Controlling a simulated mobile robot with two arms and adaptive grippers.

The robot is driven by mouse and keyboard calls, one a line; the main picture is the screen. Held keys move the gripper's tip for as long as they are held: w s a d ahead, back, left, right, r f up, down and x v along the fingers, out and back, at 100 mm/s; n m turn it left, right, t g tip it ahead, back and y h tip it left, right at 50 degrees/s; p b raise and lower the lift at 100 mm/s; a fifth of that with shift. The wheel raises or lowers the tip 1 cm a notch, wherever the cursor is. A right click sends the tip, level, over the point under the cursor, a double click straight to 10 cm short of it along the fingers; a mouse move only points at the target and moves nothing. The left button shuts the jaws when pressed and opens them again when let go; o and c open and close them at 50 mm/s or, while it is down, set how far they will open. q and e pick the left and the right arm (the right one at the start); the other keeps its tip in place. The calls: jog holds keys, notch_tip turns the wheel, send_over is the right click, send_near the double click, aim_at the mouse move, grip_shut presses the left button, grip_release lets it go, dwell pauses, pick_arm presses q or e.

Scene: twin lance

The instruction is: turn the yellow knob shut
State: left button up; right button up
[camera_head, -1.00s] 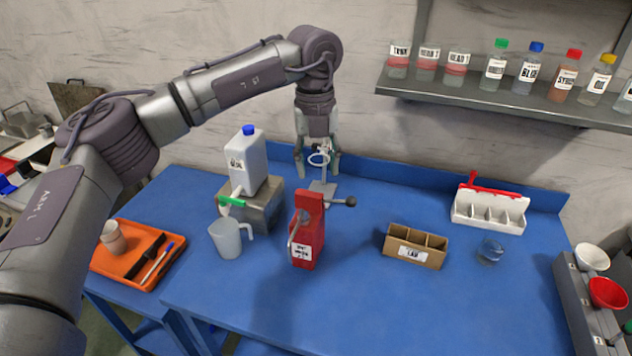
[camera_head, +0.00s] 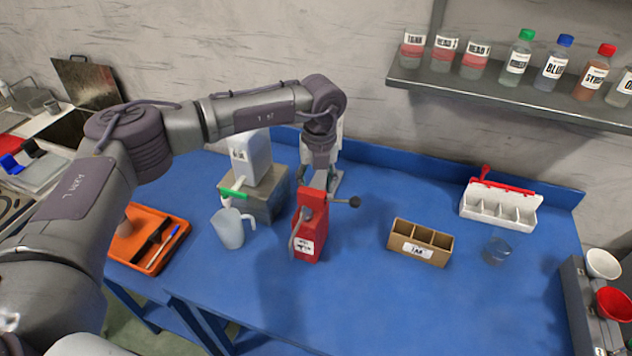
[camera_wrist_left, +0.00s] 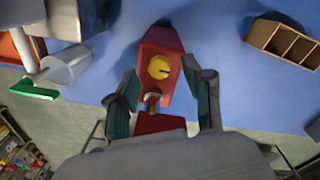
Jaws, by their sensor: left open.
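The yellow knob (camera_wrist_left: 159,67) sits on a red device (camera_wrist_left: 160,42) in the left wrist view, with a dark mark across its face. In the head view the red device (camera_head: 309,228) stands upright on the blue table, and the knob is hidden there. My left gripper (camera_wrist_left: 166,82) is open, with its fingers on either side of the knob and apart from it. In the head view my left gripper (camera_head: 320,180) is just behind the red device, partly hidden by my wrist. My right gripper is not in view.
A white jug (camera_head: 247,160) with a green tap stands on a grey block (camera_head: 262,199), beside a clear pitcher (camera_head: 228,229). A dark ball-ended lever (camera_head: 353,202) sticks out right of the red device. A brown divided box (camera_head: 420,243) is to the right. The front table is clear.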

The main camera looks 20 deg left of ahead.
pick_arm(q)
jog(key=shift+s+f, duration=0.1)
jog(key=shift+f, duration=0.65)
jog(key=shift+c, duration=0.5)
grip_shut()
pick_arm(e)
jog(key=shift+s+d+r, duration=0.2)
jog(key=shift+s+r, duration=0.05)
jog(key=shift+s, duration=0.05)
